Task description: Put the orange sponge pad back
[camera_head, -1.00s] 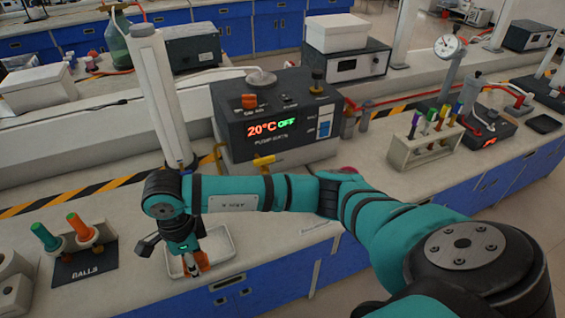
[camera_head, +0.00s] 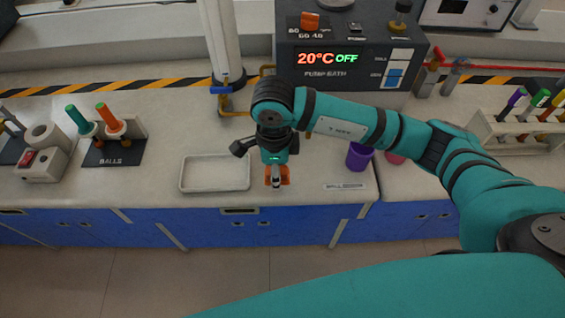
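My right gripper (camera_head: 276,182) points down over the bench, just right of the white tray. Orange material, which looks like the orange sponge pad (camera_head: 285,175), shows on both sides of its grey finger. The gripper looks shut on it, with the finger covering the pad's middle. I cannot tell how high it is above the bench. The shallow white tray (camera_head: 214,187) is empty where I can see it. My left gripper is not in view.
A purple cup (camera_head: 358,157) stands right of the gripper, partly behind my arm. A black BALLS stand (camera_head: 112,153) with green and orange handles is at left. The pump bath (camera_head: 345,65) is behind. A small label (camera_head: 346,186) lies near the front edge. Bench is clear left of the tray.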

